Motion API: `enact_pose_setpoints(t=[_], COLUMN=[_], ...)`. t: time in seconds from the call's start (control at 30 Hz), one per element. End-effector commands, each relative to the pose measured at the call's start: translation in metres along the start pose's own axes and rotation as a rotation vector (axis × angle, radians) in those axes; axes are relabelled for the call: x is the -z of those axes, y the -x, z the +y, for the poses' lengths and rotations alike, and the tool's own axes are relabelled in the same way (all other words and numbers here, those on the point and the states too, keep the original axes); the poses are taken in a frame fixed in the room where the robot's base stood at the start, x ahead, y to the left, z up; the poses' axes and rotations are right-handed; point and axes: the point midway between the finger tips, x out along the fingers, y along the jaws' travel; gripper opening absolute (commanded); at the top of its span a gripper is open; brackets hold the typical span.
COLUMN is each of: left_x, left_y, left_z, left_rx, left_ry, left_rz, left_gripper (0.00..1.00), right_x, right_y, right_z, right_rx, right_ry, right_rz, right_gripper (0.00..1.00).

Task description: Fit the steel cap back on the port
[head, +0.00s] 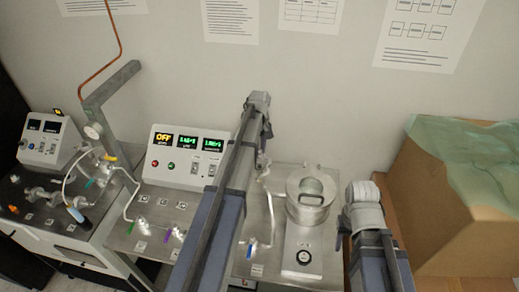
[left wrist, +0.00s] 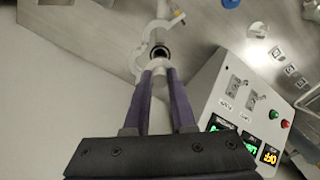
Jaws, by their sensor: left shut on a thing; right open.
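My left gripper (left wrist: 160,72) is shut on a small pale grey piece at its fingertips, which looks like the steel cap (left wrist: 158,66). Just beyond the tips is a dark round opening with a bright rim, likely the port (left wrist: 161,51). A pale open clamp (left wrist: 139,62) curves around it. I cannot tell whether cap and port touch. In the head view my left gripper (head: 262,160) is beside the steel pipe, and the cap is too small to make out. My right gripper (head: 342,226) is open, mostly hidden by its arm, right of the steel chamber.
A control box (head: 186,157) with lit displays is to the left. A cardboard box (head: 448,205) with green sheeting is at the far right. The wall is close behind.

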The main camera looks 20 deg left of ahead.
Motion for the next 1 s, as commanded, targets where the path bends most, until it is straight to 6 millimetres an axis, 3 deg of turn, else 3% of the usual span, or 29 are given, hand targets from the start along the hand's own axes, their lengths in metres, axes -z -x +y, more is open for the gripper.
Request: enact_pose_setpoints(t=[0.5, 1.0], left_x=[0.000, 0.000], left_y=[-0.049, -0.054], left_z=[0.000, 0.000], left_rx=[0.000, 0.000], left_ry=[0.000, 0.000], left_rz=[0.000, 0.000], left_gripper=[0.00, 0.00], right_x=[0.003, 0.003], right_y=[-0.049, -0.054], right_z=[-0.004, -0.005], right_rx=[-0.001, -0.001], right_ry=[0.003, 0.006], right_rz=[0.001, 0.001], right_gripper=[0.50, 0.50])
